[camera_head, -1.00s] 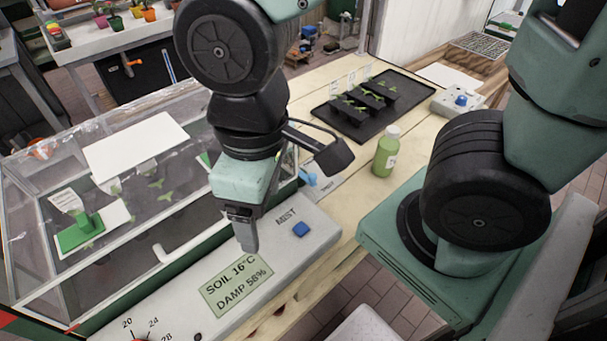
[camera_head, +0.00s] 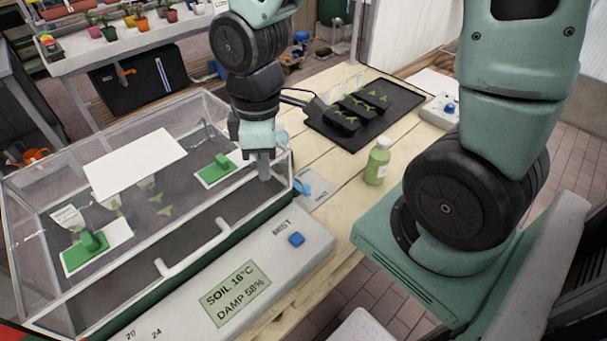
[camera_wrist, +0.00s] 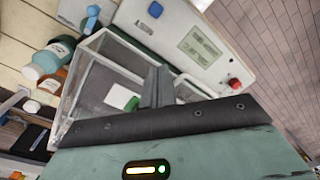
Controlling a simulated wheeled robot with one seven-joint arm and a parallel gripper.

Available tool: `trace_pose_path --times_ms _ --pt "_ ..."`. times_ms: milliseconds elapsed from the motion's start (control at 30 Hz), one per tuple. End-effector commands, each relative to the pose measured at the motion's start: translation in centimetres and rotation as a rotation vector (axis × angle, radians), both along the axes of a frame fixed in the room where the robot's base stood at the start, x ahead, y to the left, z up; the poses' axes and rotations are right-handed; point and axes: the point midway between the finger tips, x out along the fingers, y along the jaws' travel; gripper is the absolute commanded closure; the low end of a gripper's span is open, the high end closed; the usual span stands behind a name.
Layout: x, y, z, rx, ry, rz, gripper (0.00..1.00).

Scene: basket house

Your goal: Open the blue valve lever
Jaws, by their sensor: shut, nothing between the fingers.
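A blue part that looks like the same lever shows at the top left of the wrist view (camera_wrist: 93,11). My gripper (camera_head: 264,168) points down by the box's right wall, just left of the lever and apart from it. Its fingers are together and empty; they also show in the wrist view (camera_wrist: 158,84).
The control panel (camera_head: 265,262) carries a blue MIST button (camera_head: 296,239) and a display. A green bottle (camera_head: 377,161) stands right of the lever.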

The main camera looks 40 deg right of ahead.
Motion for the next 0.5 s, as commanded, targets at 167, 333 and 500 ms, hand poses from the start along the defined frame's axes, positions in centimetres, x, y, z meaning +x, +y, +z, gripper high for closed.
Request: trace_pose_path --times_ms 167,333,500 --pt "2.9 -5.6 -1.1 0.033 0.014 0.097 1.00" --pt "4.2 -10.4 -2.6 0.069 0.008 0.192 1.00" --pt "4.6 -13.2 -5.1 0.156 -0.004 0.403 1.00"
